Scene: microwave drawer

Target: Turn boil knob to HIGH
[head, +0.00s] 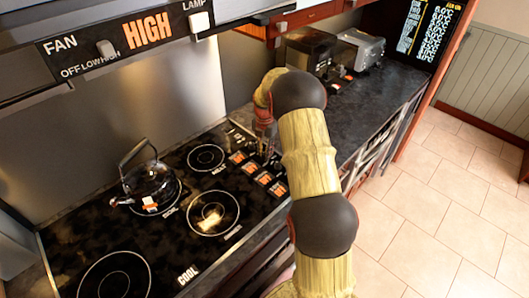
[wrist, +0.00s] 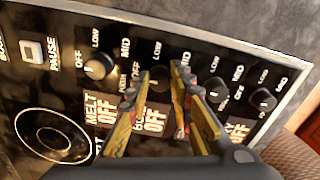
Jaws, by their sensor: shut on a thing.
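In the wrist view, my gripper (wrist: 162,73) reaches over the control panel with one finger on each side of a dark knob (wrist: 158,82). It is shut on this knob, which the fingers partly hide. The display below the knob (wrist: 154,120) reads OFF; its upper word is partly covered, and what shows looks like the start of BOIL. LOW and MID marks show above the knob. The knob's pointer direction cannot be made out.
A knob with a MELT OFF display (wrist: 98,66) is left of the gripped one; two dark knobs (wrist: 215,89) (wrist: 263,100) sit close to the right. A kettle (head: 151,184) stands on the back left burner. A hood (head: 120,45) with a HIGH display overhangs the stove.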

